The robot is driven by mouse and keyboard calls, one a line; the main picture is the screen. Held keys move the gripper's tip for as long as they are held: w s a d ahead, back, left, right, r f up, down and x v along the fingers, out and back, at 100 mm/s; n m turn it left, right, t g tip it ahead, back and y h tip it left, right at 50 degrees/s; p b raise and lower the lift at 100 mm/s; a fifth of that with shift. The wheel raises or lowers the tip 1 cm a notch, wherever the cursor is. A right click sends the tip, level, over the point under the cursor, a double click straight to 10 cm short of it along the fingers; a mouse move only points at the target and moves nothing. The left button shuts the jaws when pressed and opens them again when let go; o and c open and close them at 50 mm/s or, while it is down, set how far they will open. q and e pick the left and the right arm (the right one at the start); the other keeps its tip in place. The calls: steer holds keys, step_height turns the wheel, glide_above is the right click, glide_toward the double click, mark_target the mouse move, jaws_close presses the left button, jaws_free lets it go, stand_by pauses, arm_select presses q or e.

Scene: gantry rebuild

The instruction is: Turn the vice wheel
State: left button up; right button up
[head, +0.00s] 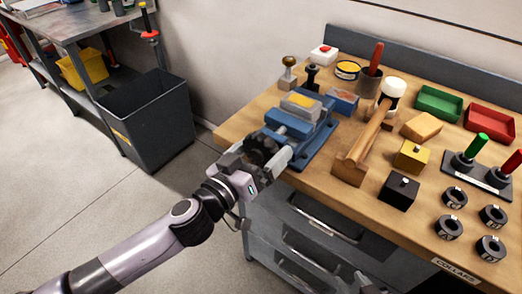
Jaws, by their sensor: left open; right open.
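The blue vice (318,133) sits at the left front edge of the wooden workbench. Its wheel, a dark round shape (262,146), faces the near left and is mostly hidden by my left gripper. My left gripper (264,158) is open at the wheel, with its fingers on either side of the dark shape. I cannot tell whether they touch it. A small pale part of what appears to be my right gripper (366,284) shows at the bottom edge, below the bench front and apart from the vice.
A mallet (372,128), a yellow block (412,157) and a black block (398,191) stand right of the vice. Several black collars (449,228) and green and red trays (438,103) lie further right. Drawers (322,222) are below. A dark bin (150,120) stands left; floor between is clear.

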arm_select(q)
steer(key=shift+w, duration=0.1)
steer(key=c, duration=0.7)
steer(key=shift+c, duration=0.2)
